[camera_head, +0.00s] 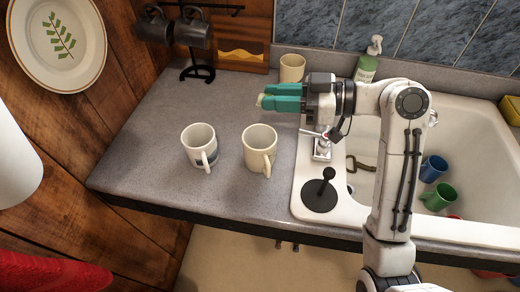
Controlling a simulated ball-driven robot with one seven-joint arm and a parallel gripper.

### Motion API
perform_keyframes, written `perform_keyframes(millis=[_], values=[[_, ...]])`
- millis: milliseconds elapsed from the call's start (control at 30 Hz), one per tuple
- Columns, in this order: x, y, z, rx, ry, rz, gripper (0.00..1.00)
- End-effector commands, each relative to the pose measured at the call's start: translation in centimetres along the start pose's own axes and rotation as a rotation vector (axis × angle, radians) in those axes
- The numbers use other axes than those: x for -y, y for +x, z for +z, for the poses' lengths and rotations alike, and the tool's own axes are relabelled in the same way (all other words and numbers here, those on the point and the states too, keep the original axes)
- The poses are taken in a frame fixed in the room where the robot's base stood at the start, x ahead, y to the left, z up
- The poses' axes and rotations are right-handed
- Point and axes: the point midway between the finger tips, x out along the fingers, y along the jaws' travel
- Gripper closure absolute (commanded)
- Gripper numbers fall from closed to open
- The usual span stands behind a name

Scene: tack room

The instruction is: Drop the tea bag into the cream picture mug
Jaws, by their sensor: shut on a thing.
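My gripper (266,100) has teal fingers pointing left, above the counter. It is shut on a small pale thing, seemingly the tea bag (260,101), of which only a bit shows at the fingertips. A cream mug (259,150) stands upright on the counter, below the gripper in the picture, handle toward me; no picture shows on the side I see. To its left stands a whitish mug (197,139) with a dark blue-grey picture low on its side. A third cream mug (292,66) stands behind my gripper, partly hidden. I cannot tell for sure which is the picture mug.
A sink (460,135) on the right holds a blue mug (434,167) and a green mug (439,197). A black round stand (320,193) and a tap (321,147) are at its left rim. A mug rack (196,72) stands at the back left.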

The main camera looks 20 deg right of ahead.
Motion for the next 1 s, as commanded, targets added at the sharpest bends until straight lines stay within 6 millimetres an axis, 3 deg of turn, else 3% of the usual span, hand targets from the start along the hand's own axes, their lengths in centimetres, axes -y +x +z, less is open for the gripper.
perform_keyframes(millis=[33,233,600,633,900,1000], values=[[0.0,0.1,1.1,0.0,0.001,0.0,1.0],[0.0,0.5,3.0,0.0,0.001,0.0,1.0],[0.0,0.5,3.4,0.0,0.0,0.0,1.0],[0.0,0.5,3.4,0.0,0.0,0.0,0.71],[0.0,0.5,3.4,0.0,0.0,0.0,0.45],[0.0,0.5,3.4,0.0,0.0,0.0,0.44]])
